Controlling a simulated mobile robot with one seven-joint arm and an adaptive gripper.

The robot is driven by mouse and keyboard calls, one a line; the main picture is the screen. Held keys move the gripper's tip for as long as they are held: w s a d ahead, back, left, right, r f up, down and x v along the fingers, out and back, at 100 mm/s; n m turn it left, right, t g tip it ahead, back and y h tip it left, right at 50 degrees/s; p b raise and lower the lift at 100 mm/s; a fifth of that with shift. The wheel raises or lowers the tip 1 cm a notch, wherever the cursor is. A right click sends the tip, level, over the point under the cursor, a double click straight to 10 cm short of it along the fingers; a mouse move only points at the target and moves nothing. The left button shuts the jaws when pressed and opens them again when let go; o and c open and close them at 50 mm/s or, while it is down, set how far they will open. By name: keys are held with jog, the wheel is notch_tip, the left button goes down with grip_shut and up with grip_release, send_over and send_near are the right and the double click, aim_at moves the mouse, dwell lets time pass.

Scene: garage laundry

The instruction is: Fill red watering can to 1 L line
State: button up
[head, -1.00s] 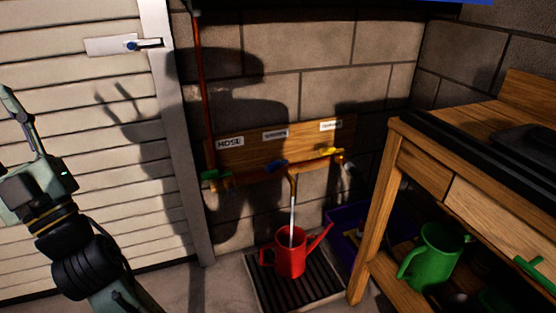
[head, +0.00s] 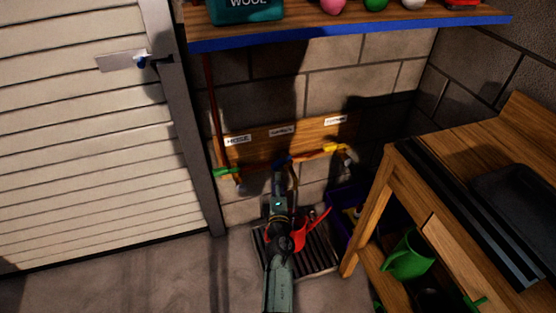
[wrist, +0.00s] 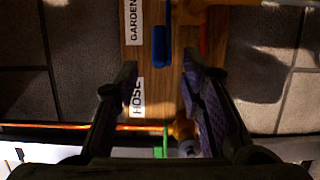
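The red watering can (head: 313,228) stands on the dark slatted drain grate (head: 322,258) below the taps. My arm covers much of it, and its inside, water level and 1 L line are not visible. The blue tap handle (head: 284,160) is on the wooden board; it also shows in the wrist view (wrist: 160,47), by the GARDEN label. My gripper (head: 280,172) is just in front of this tap. In the wrist view my gripper (wrist: 158,80) is open and empty, with the blue handle ahead between its fingers. Whether water is running now is hidden.
A green tap handle (head: 227,171), by the HOSE label, is to the left, and a yellow one (head: 334,147) to the right. A wooden workbench (head: 372,210) with a green jug (head: 408,257) stands right. A blue-edged shelf (head: 350,32) is above. The floor at left is clear.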

aim_at(278, 166)
jog(key=w+b, duration=0.3)
jog(key=w, duration=0.6)
jog(key=shift+w+a, duration=0.15)
jog(key=shift+w, duration=0.1)
jog(key=shift+r, duration=0.1)
jog(key=shift+c, duration=0.5)
jog(key=c, duration=0.5)
grip_shut()
jog(key=shift+r, duration=0.15)
